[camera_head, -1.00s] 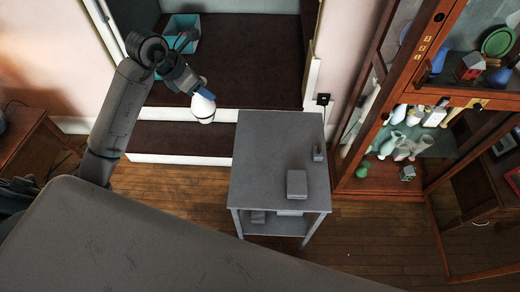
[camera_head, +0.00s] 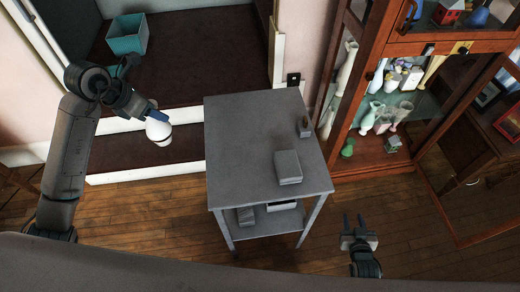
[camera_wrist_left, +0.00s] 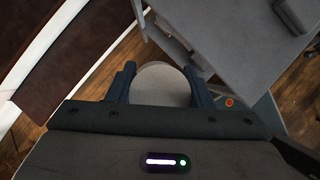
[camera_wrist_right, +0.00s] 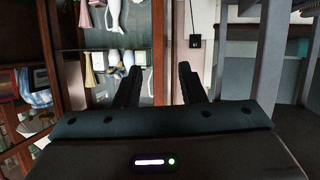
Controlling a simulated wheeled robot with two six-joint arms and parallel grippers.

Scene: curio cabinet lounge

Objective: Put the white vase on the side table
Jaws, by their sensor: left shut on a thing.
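The white vase (camera_head: 158,127) is held by my left gripper (camera_head: 155,117), left of the side table and in front of the dark step. In the left wrist view the vase (camera_wrist_left: 160,84) sits between the two fingers, which are shut on it. The grey side table (camera_head: 238,150) stands in the middle of the head view; its top also fills the upper right of the left wrist view (camera_wrist_left: 235,35). My right gripper (camera_head: 360,222) is open and empty, right of the table. Its spread fingers also show in the right wrist view (camera_wrist_right: 160,85).
More items lie on the lower shelf. A wooden glass cabinet (camera_head: 375,150) with several vases stands right. A teal basket (camera_head: 127,35) is behind.

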